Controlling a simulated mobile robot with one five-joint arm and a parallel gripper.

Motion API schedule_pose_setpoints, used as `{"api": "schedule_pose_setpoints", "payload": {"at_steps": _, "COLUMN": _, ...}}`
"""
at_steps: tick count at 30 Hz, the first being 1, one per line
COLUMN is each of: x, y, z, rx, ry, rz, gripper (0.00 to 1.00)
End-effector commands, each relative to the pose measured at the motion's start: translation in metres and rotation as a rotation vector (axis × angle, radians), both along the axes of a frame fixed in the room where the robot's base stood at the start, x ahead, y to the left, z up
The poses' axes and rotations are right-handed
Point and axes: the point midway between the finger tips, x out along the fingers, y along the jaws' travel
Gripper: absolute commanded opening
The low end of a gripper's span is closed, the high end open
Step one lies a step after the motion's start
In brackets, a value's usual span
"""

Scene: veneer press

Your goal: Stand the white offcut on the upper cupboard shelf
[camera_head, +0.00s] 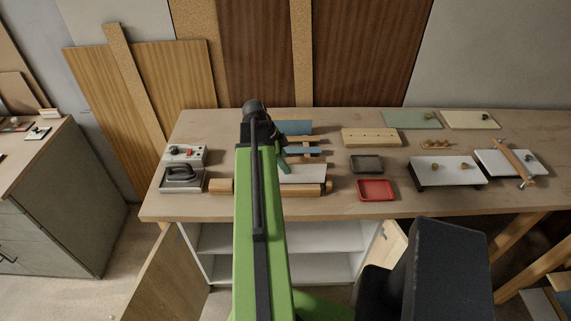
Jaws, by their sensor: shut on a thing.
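A white offcut (304,174) lies on the workbench, seen just right of my green arm, above a wooden roller or bar (300,190). My gripper (283,163) is partly hidden behind my arm. It is shut at the far left edge of the white piece, which it appears to hold. The open cupboard is under the bench top, with its upper shelf (224,244) pale and bare where it shows. My arm covers the cupboard's middle.
An iron (183,177) and a control box (186,153) stand on the left of the bench (340,208). A red tray (375,189), a grey tray (367,164) and white boards (447,170) lie to the right. Open cupboard doors (167,280) flank the opening.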

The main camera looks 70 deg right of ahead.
Motion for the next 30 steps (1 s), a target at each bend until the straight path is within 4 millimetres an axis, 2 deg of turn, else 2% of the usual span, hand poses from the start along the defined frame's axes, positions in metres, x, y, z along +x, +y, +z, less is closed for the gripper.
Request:
{"api": "schedule_pose_setpoints", "payload": {"at_steps": 10, "x": -0.001, "y": 0.000, "z": -0.008, "rx": -0.001, "ry": 0.001, "rz": -0.001, "gripper": 0.00}}
{"api": "schedule_pose_setpoints", "payload": {"at_steps": 11, "x": 0.000, "y": 0.000, "z": -0.008, "rx": 0.000, "ry": 0.000, "rz": -0.001, "gripper": 0.34}}
{"api": "schedule_pose_setpoints", "payload": {"at_steps": 16, "x": -0.001, "y": 0.000, "z": -0.008, "rx": 0.000, "ry": 0.000, "rz": -0.001, "gripper": 0.54}}
{"api": "schedule_pose_setpoints", "payload": {"at_steps": 25, "x": -0.001, "y": 0.000, "z": -0.007, "rx": 0.001, "ry": 0.000, "rz": -0.001, "gripper": 0.54}}
{"api": "schedule_pose_setpoints", "payload": {"at_steps": 30, "x": -0.001, "y": 0.000, "z": 0.006, "rx": 0.000, "ry": 0.000, "rz": -0.002, "gripper": 0.54}}
